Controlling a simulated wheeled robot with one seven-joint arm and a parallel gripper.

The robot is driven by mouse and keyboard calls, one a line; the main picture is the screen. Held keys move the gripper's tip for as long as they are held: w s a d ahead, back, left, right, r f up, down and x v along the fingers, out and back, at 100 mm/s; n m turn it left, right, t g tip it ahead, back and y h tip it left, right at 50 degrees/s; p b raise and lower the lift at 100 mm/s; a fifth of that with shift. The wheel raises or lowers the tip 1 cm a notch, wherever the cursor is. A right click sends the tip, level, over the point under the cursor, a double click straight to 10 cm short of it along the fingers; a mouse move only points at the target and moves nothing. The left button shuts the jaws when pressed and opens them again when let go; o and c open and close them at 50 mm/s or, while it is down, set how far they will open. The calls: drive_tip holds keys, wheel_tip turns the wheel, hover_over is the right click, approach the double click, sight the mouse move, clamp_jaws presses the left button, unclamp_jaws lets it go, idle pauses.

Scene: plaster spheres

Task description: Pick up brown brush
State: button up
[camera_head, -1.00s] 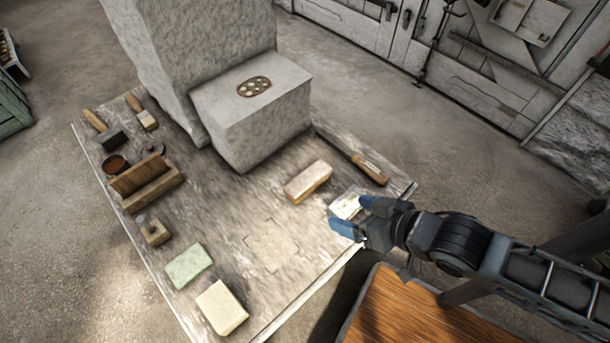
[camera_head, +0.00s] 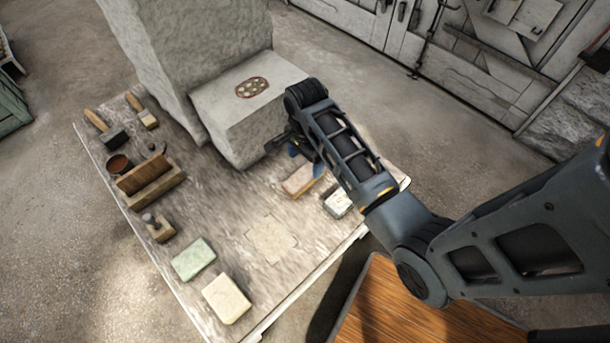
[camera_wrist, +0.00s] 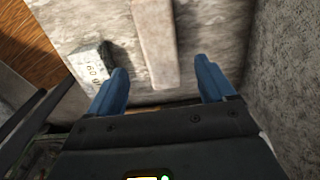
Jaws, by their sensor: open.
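The brown brush (camera_head: 299,181), a pinkish-brown oblong block, lies flat on the worktable (camera_head: 285,285). In the head view my forearm and gripper cover part of it. It also shows in the wrist view as a long pale brown bar (camera_wrist: 156,40), upper centre. My gripper (camera_head: 305,164) is over the table by the brush, in front of the grey stone block. Its blue fingers (camera_wrist: 165,85) are spread and empty. In the wrist view the bar's near end lies between the fingers, nearer the left one. I cannot tell the height gap.
A small white stamped block (camera_head: 338,204) lies right of the brush. A large stone block (camera_head: 260,125) stands close behind. Green (camera_head: 193,260) and cream (camera_head: 227,298) blocks lie at the front left. Wooden tools (camera_head: 150,185) line the left side. A wooden surface (camera_head: 410,310) is at the front.

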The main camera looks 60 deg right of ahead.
sight(305, 173)
wheel_tip(305, 173, down, 8)
drive_tip(key=shift+r, duration=0.25)
drive_tip(key=c, duration=1.1)
drive_tip(key=shift+r, duration=0.1)
drive_tip(key=shift+r, duration=0.55)
wheel_tip(305, 173, up, 3)
drive_tip(key=shift+w+f, duration=0.1)
drive_tip(key=shift+f, duration=0.05)
drive_tip(key=s+d+r, duration=0.2)
drive_tip(key=s, duration=0.1)
drive_tip(key=s+d+r, duration=0.2)
drive_tip(key=d, duration=0.1)
drive_tip(key=s+d+r, duration=0.3)
drive_tip(key=shift+s, duration=0.3)
